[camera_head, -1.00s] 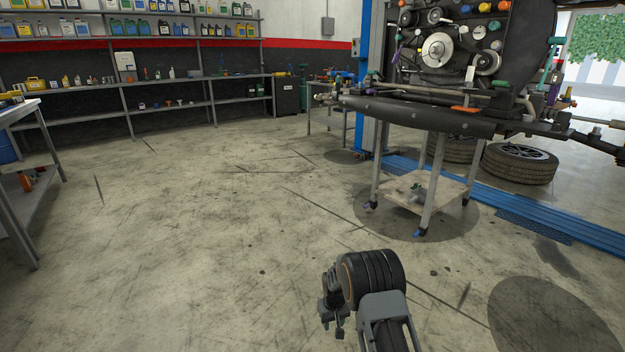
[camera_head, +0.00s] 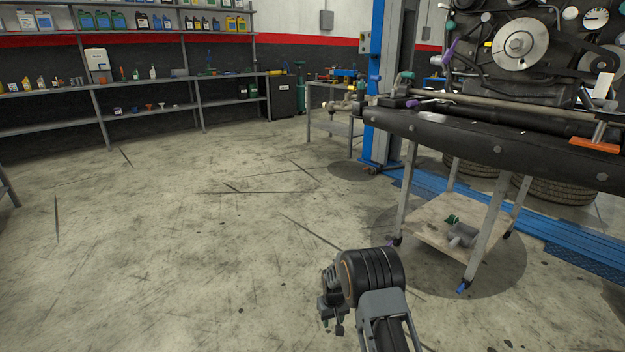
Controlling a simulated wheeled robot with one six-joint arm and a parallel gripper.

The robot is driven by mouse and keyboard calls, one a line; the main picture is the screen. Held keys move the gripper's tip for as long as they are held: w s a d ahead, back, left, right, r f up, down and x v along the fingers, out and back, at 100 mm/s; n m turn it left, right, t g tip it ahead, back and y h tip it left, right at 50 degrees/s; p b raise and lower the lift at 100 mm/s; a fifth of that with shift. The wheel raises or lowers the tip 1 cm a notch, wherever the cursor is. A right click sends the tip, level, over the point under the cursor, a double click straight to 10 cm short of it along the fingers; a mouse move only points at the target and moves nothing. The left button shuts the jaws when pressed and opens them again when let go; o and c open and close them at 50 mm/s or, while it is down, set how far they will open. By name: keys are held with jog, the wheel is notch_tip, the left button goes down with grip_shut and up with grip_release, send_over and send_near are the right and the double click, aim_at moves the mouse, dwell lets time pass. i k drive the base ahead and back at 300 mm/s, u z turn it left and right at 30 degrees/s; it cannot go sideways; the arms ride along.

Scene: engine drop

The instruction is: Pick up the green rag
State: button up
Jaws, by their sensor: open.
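A small dark green thing (camera_head: 452,219) lies on the lower shelf of the wheeled cart at the right; it could be the green rag, but it is too small to tell. A grey part (camera_head: 462,235) lies right beside it. My gripper (camera_head: 331,318) is at the bottom centre, at the end of my black and grey arm. It is open, holds nothing that I can see and is well apart from the cart. The arm hides part of the gripper.
The cart's lower shelf (camera_head: 430,222) stands below a large engine assembly (camera_head: 510,140) that overhangs it. A blue lift post (camera_head: 388,80) and a workbench (camera_head: 340,92) stand behind. Shelves with bottles (camera_head: 150,95) line the back wall. The floor (camera_head: 180,260) at left and centre is clear.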

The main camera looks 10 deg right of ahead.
aim_at(452, 219)
jog(key=i, duration=6.25)
jog(key=z, duration=2.75)
jog(key=i, duration=2.3)
jog(key=z, duration=2.4)
jog(key=i, duration=0.7)
jog(key=z, duration=0.05)
